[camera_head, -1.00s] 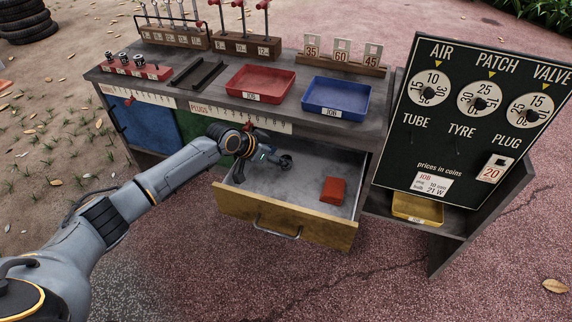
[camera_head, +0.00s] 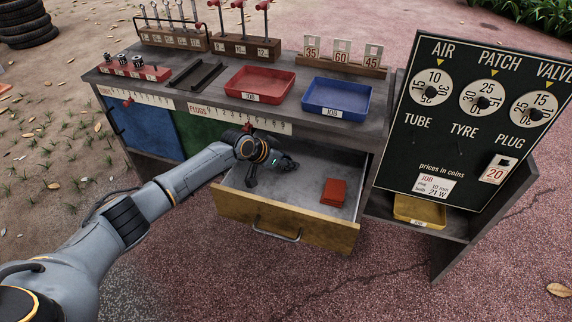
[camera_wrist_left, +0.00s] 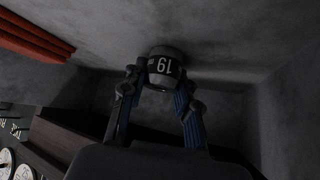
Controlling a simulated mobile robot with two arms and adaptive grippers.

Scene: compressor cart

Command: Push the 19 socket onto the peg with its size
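The 19 socket (camera_wrist_left: 164,68) is a dark cylinder with a white "19" label, upside down in the left wrist view. It is in the open drawer (camera_head: 285,230). My left gripper (camera_wrist_left: 162,75) reaches into the drawer with one finger on each side of the socket. The fingers are close to its sides; I cannot tell if they press on it. In the head view I cannot make out the socket near my left gripper (camera_head: 272,168). The red peg rack (camera_head: 150,74) stands at the bench's left, with several sockets at its left part; its labels are too small to read.
A red box (camera_head: 334,192) lies in the drawer, right of my gripper. On the bench are a black slotted holder (camera_head: 196,76), a red tray (camera_head: 259,84) and a blue tray (camera_head: 336,97). Tool racks (camera_head: 245,47) stand behind. A price board (camera_head: 470,120) stands at the right.

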